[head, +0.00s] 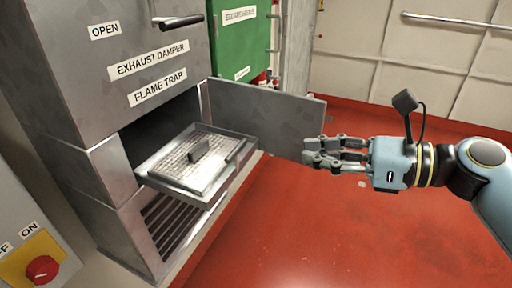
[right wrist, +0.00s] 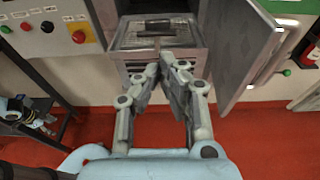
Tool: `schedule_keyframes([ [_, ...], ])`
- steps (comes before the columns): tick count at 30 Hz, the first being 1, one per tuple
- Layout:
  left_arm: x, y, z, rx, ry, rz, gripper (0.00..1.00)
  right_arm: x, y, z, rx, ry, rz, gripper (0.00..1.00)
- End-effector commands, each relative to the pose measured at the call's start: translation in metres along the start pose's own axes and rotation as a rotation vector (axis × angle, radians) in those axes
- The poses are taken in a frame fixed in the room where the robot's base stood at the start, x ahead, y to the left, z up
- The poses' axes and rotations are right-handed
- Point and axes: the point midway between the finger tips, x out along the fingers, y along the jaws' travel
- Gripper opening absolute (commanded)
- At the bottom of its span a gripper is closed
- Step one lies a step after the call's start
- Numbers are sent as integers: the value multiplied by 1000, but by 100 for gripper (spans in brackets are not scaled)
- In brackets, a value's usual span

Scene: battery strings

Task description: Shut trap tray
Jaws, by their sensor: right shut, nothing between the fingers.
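The trap tray (head: 205,160) is pulled out of the opening under the "FLAME TRAP" label in the grey cabinet. A dark block-like handle (head: 199,149) stands on its mesh surface. The tray also shows in the right wrist view (right wrist: 130,41), beyond the fingers. The hinged door (head: 265,118) of the compartment stands open to the right of the tray. My right gripper (head: 312,152) is shut and empty, right of the tray and close to the door's free edge; I cannot tell whether it touches the door. My left gripper is not seen in the head view.
A vented grille (head: 170,222) lies below the tray. A panel with a red knob (head: 41,269) stands at the lower left, and a green cabinet (head: 240,40) behind. The red floor (head: 300,235) is clear in front of the cabinet.

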Motion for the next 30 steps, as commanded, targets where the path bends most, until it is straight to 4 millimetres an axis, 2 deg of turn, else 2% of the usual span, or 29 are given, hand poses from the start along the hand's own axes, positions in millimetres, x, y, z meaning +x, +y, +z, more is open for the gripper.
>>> schedule_keyframes([
  [9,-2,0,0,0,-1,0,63,70,-1,1,2,-4,-1,0],
  [15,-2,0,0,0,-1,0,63,101,0,0,2,-2,-1,0],
  [21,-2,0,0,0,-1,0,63,114,0,-1,1,1,-3,0],
  [30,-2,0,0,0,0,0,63,115,0,-1,1,1,-3,0],
])
